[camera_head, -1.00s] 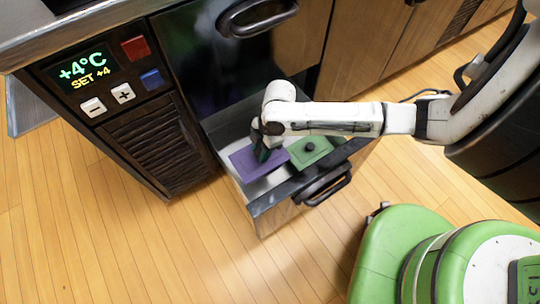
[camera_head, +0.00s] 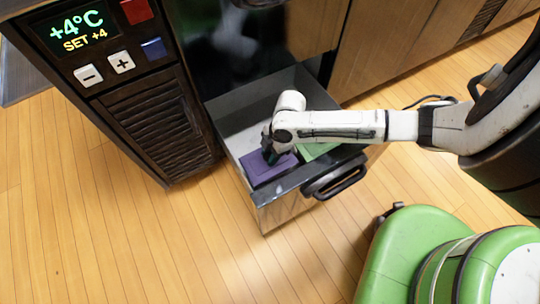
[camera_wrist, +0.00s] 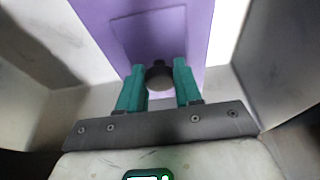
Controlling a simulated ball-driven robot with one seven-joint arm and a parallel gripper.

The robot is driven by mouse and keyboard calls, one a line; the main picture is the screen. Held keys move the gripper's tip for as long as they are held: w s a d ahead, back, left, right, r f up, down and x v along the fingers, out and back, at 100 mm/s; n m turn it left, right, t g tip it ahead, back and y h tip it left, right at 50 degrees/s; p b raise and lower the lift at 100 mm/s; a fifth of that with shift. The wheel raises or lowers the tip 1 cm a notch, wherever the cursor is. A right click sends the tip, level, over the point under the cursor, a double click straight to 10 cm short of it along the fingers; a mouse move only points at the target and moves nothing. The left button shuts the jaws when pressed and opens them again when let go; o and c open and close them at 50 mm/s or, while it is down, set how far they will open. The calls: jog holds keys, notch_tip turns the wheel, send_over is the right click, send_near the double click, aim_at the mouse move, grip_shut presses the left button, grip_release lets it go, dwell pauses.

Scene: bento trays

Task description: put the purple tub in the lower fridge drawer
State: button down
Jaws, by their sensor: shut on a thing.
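The purple tub (camera_head: 258,169) is inside the open lower fridge drawer (camera_head: 290,204), near its left front corner, behind the front wall. My gripper (camera_head: 268,154) is above the tub, pointing down. In the wrist view, its teal fingers (camera_wrist: 158,72) are on either side of the dark round knob (camera_wrist: 160,78) on the purple lid (camera_wrist: 187,28) and are shut on it. Whether the tub's base touches the drawer floor is hidden.
A green tub (camera_head: 316,150) sits in the drawer to the right, partly behind my forearm. The drawer's bare floor shows behind the purple tub. The drawer handle (camera_head: 335,178) sticks out in front. An upper drawer handle (camera_head: 245,2) is above.

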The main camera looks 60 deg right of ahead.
jog(key=c, duration=0.8)
grip_release()
jog(key=shift+o, duration=0.2)
jog(key=p+v, duration=0.6)
jog(key=v, duration=0.6)
jog(key=shift+r, duration=0.1)
